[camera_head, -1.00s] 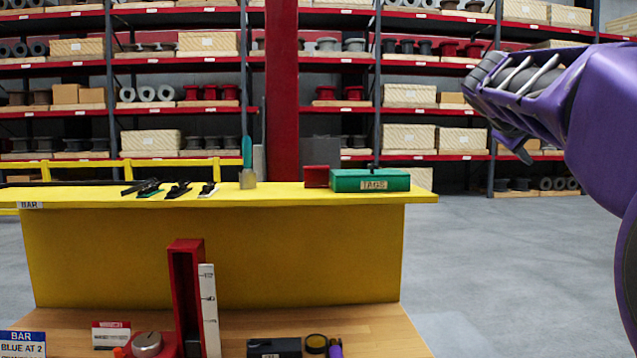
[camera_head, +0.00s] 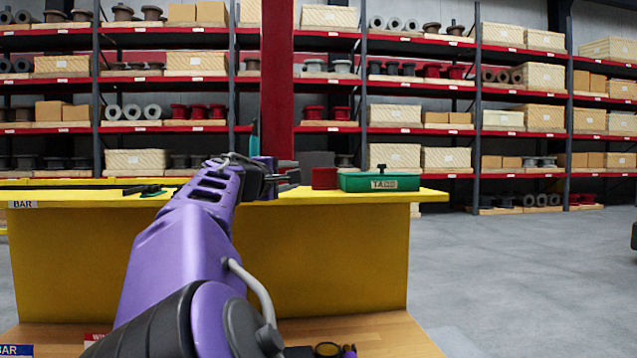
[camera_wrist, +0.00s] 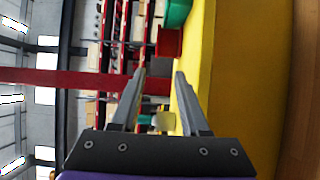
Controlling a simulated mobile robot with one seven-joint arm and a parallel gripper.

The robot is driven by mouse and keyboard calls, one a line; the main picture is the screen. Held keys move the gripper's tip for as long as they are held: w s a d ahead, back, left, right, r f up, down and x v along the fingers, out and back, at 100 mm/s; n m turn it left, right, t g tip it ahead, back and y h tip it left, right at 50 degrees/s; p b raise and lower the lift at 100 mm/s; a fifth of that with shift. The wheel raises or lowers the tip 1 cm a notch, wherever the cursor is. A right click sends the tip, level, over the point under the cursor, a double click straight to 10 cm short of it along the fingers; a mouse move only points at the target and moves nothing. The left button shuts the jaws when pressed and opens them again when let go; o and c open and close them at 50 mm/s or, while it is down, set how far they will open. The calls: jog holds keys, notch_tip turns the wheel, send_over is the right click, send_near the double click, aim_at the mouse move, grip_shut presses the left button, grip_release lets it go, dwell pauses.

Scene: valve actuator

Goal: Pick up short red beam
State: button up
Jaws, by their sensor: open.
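A short red block (camera_head: 325,178), perhaps the short red beam, sits on top of the yellow ledge (camera_head: 424,194), beside the green TAGS box (camera_head: 380,181). In the wrist view the red block (camera_wrist: 169,42) lies beyond the fingertips, toward the upper part of the picture, with the green box (camera_wrist: 178,14) past it. My gripper (camera_head: 287,172) is just left of the block in the head view, around ledge height. In the wrist view my gripper (camera_wrist: 160,74) has its fingers apart with nothing held between them. How far it is from the block is hard to tell.
A teal-handled tool (camera_head: 254,138) stands on the ledge behind my arm, and dark tools (camera_head: 145,189) lie to the left. A tall red column (camera_head: 277,75) rises behind. Open floor lies right.

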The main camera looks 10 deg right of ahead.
jog(key=p, duration=0.3)
send_near(324, 169)
jog(key=w, duration=0.3)
jog(key=shift+d+f, duration=0.3)
jog(key=shift+d, duration=0.05)
jog(key=w+d+p, duration=0.2)
jog(key=w+d, duration=0.1)
jog(key=shift+w+r, duration=0.15)
jog(key=shift+r, duration=0.2)
jog(key=shift+w+d+f, duration=0.15)
jog(key=shift+w, duration=0.25)
grip_shut()
dwell(0.4)
